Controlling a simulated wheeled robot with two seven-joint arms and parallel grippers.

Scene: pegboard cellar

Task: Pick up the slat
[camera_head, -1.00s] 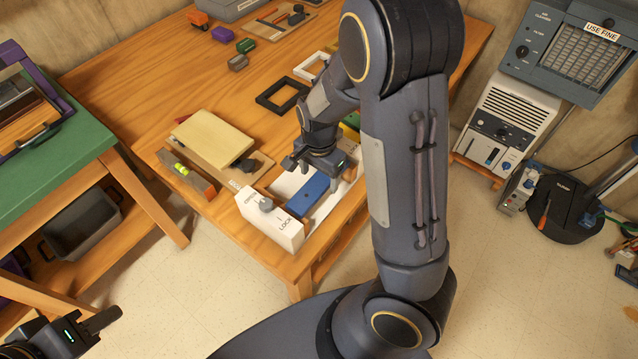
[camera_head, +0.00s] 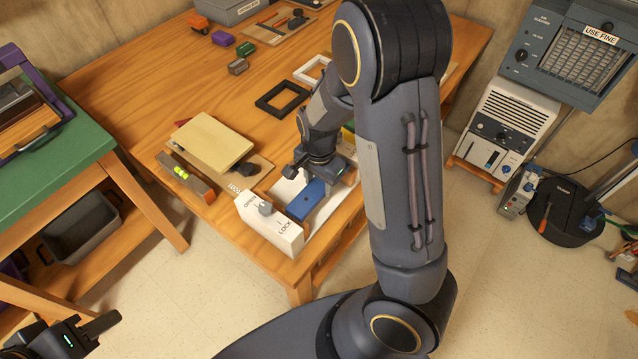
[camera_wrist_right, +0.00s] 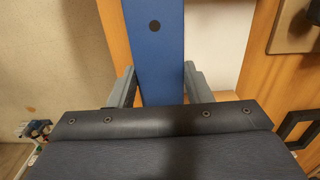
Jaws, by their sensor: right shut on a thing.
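The blue slat (camera_head: 306,201) lies over a white tray-like fixture at the front corner of the wooden table. In the right wrist view the slat (camera_wrist_right: 155,45) runs away between the two fingers and has a dark round spot. My right gripper (camera_head: 322,172) is down at the slat and shut on it, with a finger along each side (camera_wrist_right: 160,78). The slat's near end is hidden under the gripper. A white block (camera_head: 275,228) with a grey knob and OPEN and LOCK lettering stands at the slat's front end. My left gripper (camera_head: 90,332) is at the bottom left, far from the slat; its opening is unclear.
A yellow pad (camera_head: 211,142) on a board and a spirit level (camera_head: 184,175) lie left of the slat. A black frame (camera_head: 283,97) lies behind it. A green-topped table (camera_head: 50,155) stands at the left. The wooden table's middle is mostly clear.

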